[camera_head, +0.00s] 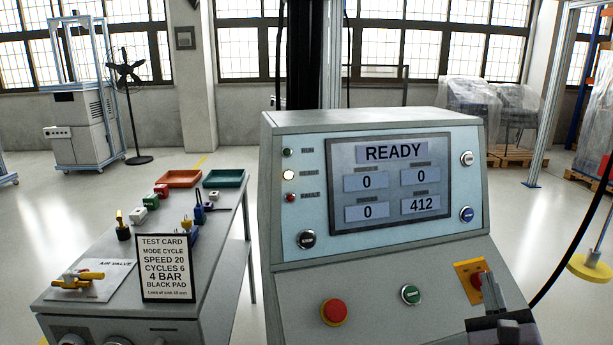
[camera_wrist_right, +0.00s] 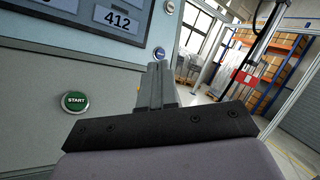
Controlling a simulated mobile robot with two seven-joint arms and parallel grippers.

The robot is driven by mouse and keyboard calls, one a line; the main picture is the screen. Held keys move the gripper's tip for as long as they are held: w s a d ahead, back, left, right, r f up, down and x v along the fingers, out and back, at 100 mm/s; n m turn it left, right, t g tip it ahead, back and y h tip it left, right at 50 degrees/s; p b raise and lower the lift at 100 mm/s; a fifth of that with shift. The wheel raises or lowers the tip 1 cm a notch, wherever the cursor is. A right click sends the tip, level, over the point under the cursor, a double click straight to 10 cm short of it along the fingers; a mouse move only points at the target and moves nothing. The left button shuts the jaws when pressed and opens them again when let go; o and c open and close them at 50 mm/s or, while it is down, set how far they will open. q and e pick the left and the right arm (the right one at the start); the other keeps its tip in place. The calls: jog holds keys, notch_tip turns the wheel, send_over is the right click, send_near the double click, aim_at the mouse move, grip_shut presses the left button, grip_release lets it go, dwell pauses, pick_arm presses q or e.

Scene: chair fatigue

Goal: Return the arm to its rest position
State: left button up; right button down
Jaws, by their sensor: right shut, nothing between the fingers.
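My right gripper (camera_head: 490,290) is at the lower right of the head view, in front of the control console (camera_head: 375,122). Its fingers are together with nothing between them, and they cover part of a yellow plate with a red switch (camera_head: 475,280). In the right wrist view the shut fingers (camera_wrist_right: 157,85) point up beside the console face, to the right of the green START button (camera_wrist_right: 75,102). The console screen (camera_head: 388,180) reads READY, with 412 in the lower right field. My left gripper is not in view.
A table (camera_head: 215,235) at left holds a test card (camera_head: 166,268), a yellow-handled valve (camera_head: 78,279), small coloured parts and red (camera_head: 178,178) and green (camera_head: 224,178) trays. The console has a red button (camera_head: 334,312) and a green button (camera_head: 411,295). Open floor lies to the right.

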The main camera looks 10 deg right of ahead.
jog(key=s+a+f+n+g+y+p, duration=0.1)
jog(key=s+a+f+n+g+y, duration=0.15)
jog(key=a+f+n+y, duration=0.6)
jog(key=s+a+f+n+g+y+p, duration=0.1)
jog(key=s+a+f+n, duration=0.25)
jog(key=n, duration=1.05)
jog(key=s+a+f+n+g+p, duration=0.1)
jog(key=s+a+f+n+g, duration=0.1)
jog(key=s+f+n, duration=0.3)
jog(key=s+a+f+n+g, duration=0.3)
jog(key=s+f+n, duration=0.3)
jog(key=f+n, duration=0.2)
jog(key=shift+s+f+g+p, duration=0.2)
jog(key=shift+f+g+p, duration=0.15)
jog(key=shift+f+g, duration=0.3)
